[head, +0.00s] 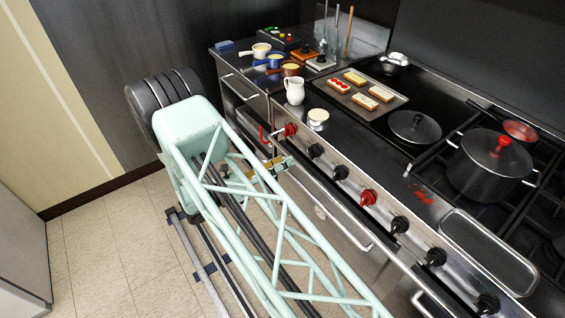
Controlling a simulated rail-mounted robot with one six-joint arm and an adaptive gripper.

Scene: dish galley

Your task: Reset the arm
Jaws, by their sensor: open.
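My pale green lattice arm fills the lower middle of the head view, folded in front of the stove. What looks like my gripper (268,169), with brass-coloured parts, shows partly behind the lattice bars, low before the oven front. It is open, and I see nothing held in it. The bars hide much of it, and its exact gap to the oven front cannot be told.
The stove (330,190) has a row of knobs and front handles. Tiled floor (110,230) at left is clear.

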